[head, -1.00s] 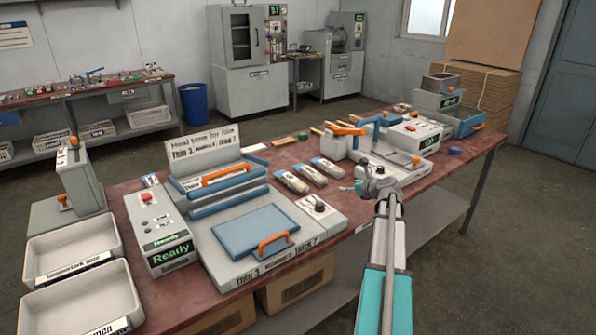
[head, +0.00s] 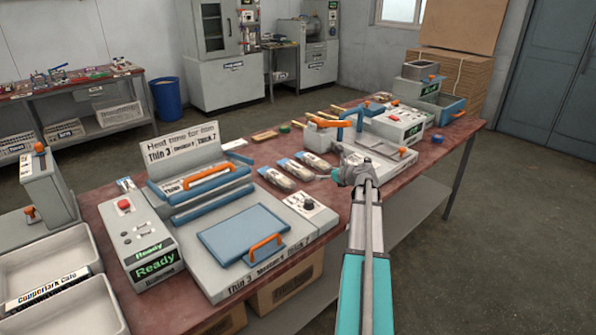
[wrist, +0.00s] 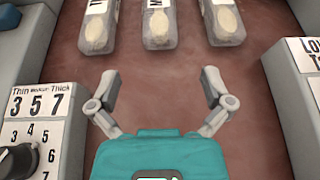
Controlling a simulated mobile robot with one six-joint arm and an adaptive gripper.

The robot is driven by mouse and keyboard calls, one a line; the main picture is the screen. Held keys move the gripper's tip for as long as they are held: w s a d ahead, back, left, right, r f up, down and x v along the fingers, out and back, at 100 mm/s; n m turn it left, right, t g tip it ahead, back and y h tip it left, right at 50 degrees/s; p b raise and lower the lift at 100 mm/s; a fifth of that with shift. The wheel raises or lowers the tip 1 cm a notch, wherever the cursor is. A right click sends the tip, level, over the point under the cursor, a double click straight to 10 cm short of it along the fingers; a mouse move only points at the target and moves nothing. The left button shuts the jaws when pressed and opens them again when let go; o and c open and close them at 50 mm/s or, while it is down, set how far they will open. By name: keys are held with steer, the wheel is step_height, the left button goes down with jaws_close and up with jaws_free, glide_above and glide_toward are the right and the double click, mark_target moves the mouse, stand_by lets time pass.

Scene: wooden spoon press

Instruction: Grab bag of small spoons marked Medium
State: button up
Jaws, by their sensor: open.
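Three clear bags of small wooden spoons lie in a row on the red-brown worktop. In the wrist view, the middle bag (wrist: 160,30) has a label cut off at the frame edge that begins with M. The left bag (wrist: 98,30) has a label that seems to begin with T; the right bag's (wrist: 223,28) label is not readable. In the head view, the middle bag (head: 294,169) lies between the other two. My gripper (wrist: 160,76) is open and empty, its fingers spread apart, short of the row and roughly in line with the middle bag. It also shows in the head view (head: 346,173).
A hot press (head: 245,235) with a dial box (head: 308,207) stands left of my gripper. Trays (head: 45,270) stand far left.

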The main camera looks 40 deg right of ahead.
mark_target(305, 171)
steer(key=b+x, duration=0.3)
steer(key=x, duration=0.4)
steer(key=shift+w+f, duration=0.1)
steer(key=shift+w, duration=0.15)
steer(key=shift+w+a+f, duration=0.1)
steer(key=shift+w+f, duration=0.05)
steer(key=shift+w, duration=0.35)
steer(key=shift+b+x, duration=1)
steer(key=shift+x, duration=1.6)
steer(key=c, duration=0.8)
